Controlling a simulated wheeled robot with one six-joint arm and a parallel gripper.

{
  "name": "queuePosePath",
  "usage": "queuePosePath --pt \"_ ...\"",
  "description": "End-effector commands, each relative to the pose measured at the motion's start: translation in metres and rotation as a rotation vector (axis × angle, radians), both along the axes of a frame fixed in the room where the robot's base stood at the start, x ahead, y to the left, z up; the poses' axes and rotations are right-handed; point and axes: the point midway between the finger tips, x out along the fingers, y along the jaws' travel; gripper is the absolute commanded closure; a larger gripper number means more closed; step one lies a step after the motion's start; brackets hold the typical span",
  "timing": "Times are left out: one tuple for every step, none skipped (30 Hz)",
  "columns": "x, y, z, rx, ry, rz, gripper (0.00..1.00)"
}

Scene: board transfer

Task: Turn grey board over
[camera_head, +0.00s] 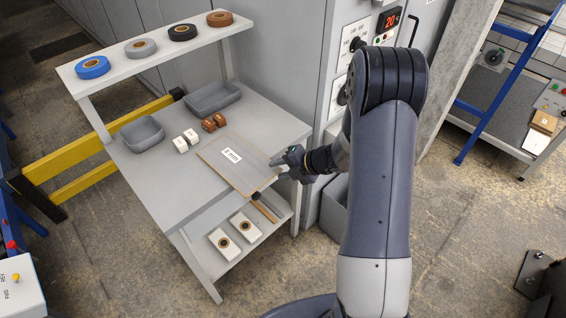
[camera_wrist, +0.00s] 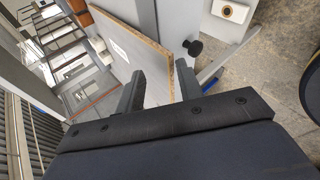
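The grey board (camera_head: 222,172) lies on the grey workbench, with a white label (camera_head: 231,156) on its upper face and a brown edge. It also shows in the wrist view (camera_wrist: 152,62), where its brown edge runs toward my fingers. My gripper (camera_head: 285,160) is at the board's right edge in the head view. In the wrist view my gripper's two fingers (camera_wrist: 162,90) are spread, with the board's edge in the gap between them. I cannot tell whether either finger touches the board.
Grey trays (camera_head: 142,134), white blocks (camera_head: 186,141) and brown rolls (camera_head: 214,122) stand behind the board on the workbench (camera_head: 166,187). A raised shelf (camera_head: 160,47) holds several tape rolls. A black knob (camera_wrist: 193,47) is close to my fingers. A cabinet (camera_head: 340,60) stands at the right.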

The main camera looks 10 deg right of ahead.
Motion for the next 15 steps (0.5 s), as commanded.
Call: queuePosePath --pt "0.0001 0.0004 0.0047 -0.010 0.007 0.000 0.65" --pt "0.0000 0.0002 0.0048 -0.016 0.012 0.001 0.65" --pt "-0.0002 0.0002 0.0050 -0.024 0.017 0.001 0.65" --pt "-0.0002 0.0001 0.0050 -0.030 0.021 0.002 0.65" --pt "-0.0004 -0.0001 0.0049 -0.037 0.025 0.001 0.65" --pt "-0.0004 -0.0004 0.0050 -0.046 0.030 0.001 0.65" --pt "-0.0005 -0.0005 0.0052 -0.052 0.035 0.001 0.65" --pt "-0.0004 -0.0006 0.0056 -0.058 0.038 0.002 0.65" --pt "-0.0004 -0.0008 0.0057 -0.065 0.043 0.001 0.65" --pt "-0.0002 -0.0008 0.0058 -0.071 0.047 0.000 0.65" --pt "-0.0003 -0.0008 0.0059 -0.076 0.052 0.000 0.65" --pt "-0.0004 -0.0007 0.0060 -0.083 0.057 0.001 0.65" --pt "-0.0005 -0.0007 0.0059 -0.089 0.062 0.001 0.65" --pt "-0.0007 -0.0007 0.0058 -0.096 0.066 0.002 0.65" --pt "-0.0008 -0.0008 0.0059 -0.103 0.071 0.002 0.65"
